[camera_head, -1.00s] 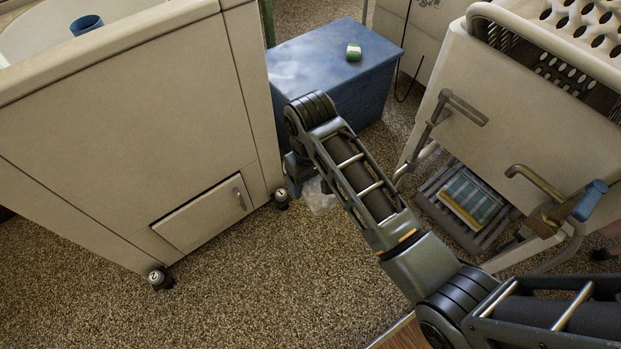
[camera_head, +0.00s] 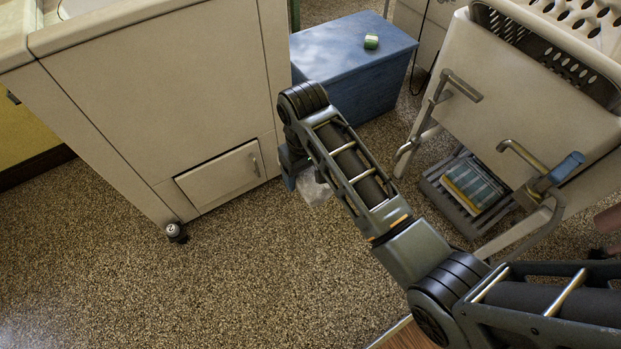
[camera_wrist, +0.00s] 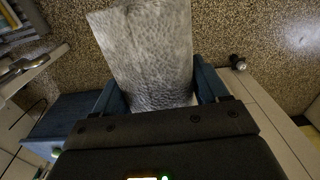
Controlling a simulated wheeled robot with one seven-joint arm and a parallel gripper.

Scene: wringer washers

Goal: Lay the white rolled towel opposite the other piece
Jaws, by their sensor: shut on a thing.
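The white rolled towel (camera_wrist: 150,45) is a pale, textured roll held between the two blue fingers of my gripper (camera_wrist: 160,88) in the wrist view. Its far end sticks out past the fingers, over the speckled floor. In the head view a whitish part of the towel (camera_head: 316,190) hangs low beside my gripper (camera_head: 292,165), mostly behind my arm. My gripper is shut on it. A small green-and-white item (camera_head: 371,41) lies on the blue box top. I cannot tell which thing is the other piece.
A cream washer cabinet (camera_head: 170,100) with a small door stands at left. The blue box (camera_head: 350,55) is behind my gripper. A cream wringer washer (camera_head: 530,110) with handles stands at right, folded striped cloths (camera_head: 473,187) on its low rack. Speckled floor (camera_head: 260,270) is open in front.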

